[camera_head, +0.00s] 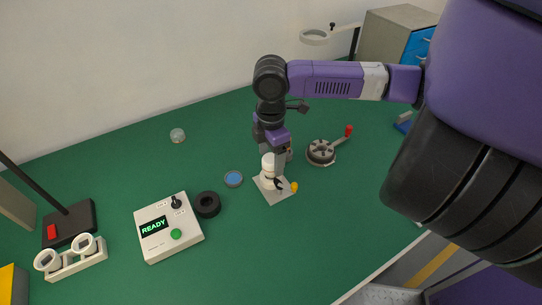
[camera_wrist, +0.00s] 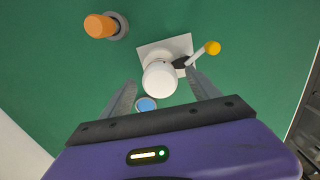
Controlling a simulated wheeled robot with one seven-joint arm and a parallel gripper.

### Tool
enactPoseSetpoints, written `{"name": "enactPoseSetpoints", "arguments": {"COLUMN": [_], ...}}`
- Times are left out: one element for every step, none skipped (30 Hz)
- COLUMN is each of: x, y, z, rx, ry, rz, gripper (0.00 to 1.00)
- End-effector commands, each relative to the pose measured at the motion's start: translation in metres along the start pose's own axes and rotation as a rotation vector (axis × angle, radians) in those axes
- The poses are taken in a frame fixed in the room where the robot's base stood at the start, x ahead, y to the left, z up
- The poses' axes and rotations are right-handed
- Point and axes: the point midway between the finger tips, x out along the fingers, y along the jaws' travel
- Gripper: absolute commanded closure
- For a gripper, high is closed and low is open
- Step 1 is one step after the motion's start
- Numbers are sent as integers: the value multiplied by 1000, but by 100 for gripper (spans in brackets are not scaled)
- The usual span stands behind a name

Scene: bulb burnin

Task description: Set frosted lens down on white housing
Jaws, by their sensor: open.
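The white housing (camera_head: 267,178) stands upright in a clamp on a pale square plate. In the wrist view, a smooth, round white piece (camera_wrist: 160,79), which looks like the frosted lens, sits over the top of the housing (camera_wrist: 152,53). The seam between them is too small to judge. My gripper (camera_wrist: 160,78) is open, with one finger on each side of the white piece. I see gaps beside it and cannot tell any contact. In the head view, my gripper (camera_head: 276,158) is low over the housing and partly hides it.
A yellow-knobbed clamp lever (camera_head: 294,187) juts from the plate. A blue disc (camera_head: 233,178), black ring (camera_head: 207,204) and READY box (camera_head: 168,229) stand left. A round fixture with a red handle (camera_head: 321,152) is right. A clear dome (camera_head: 177,135) lies further back.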

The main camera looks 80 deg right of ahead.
Motion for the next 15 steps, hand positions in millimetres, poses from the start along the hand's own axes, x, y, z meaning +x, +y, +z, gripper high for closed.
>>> {"name": "enactPoseSetpoints", "arguments": {"x": [0, 0, -2, -3, -5, -9, -13, -17, -24, -29, -34, -41, -46, -50, -56], "y": [0, 0, 0, 0, 0, 0, 0, 1, 1, 0, 1, 0, 1, 1, 0], "z": [0, 0, 0, 0, 0, 0, 0, 0, 0, 0, 0, 0, 0, 0, 0], "rx": [0, 0, 0, 0, 0, -1, -1, -1, -1, -2, -2, -2, -2, -2, -1], "ry": [0, 0, 0, 0, 0, 1, 1, 1, -1, -1, 0, 0, 0, 0, 0], "rz": [0, 0, 0, 1, 1, 1, 2, 3, 2, 2, 4, 2, 3, 3, 2], "gripper": [29, 29, 29, 29, 29, 29, 29, 29, 29, 29, 29, 29, 29, 29, 29]}}
